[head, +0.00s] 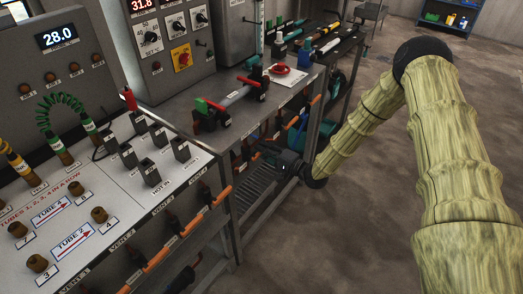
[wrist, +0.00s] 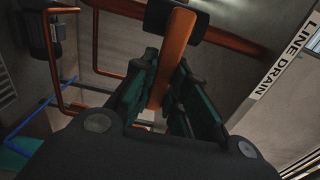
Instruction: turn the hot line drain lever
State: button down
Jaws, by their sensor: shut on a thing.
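The orange drain lever (wrist: 172,52) runs through the middle of the wrist view, from a dark hub at the top down between my fingers. My gripper (wrist: 166,72) is shut on it, with one dark green finger on each side. A white label reading "LINE DRAIN" (wrist: 285,58) is to the right of the lever; any further wording is out of the frame. In the head view my wrist (head: 290,163) is at the front of the workbench, below its top edge. The lever and fingertips are too small and dark to make out there.
Orange pipes (wrist: 105,8) and a blue pipe (wrist: 45,105) run near my gripper. Along the bench front hang vent handles with orange bars (head: 160,257). The bench top (head: 215,145) holds a valve assembly and sockets. Open floor (head: 370,215) lies to the right.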

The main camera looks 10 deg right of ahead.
jog(key=c, duration=1.4)
grip_release()
jog(key=v, duration=1.2)
jog(key=shift+f, duration=0.1)
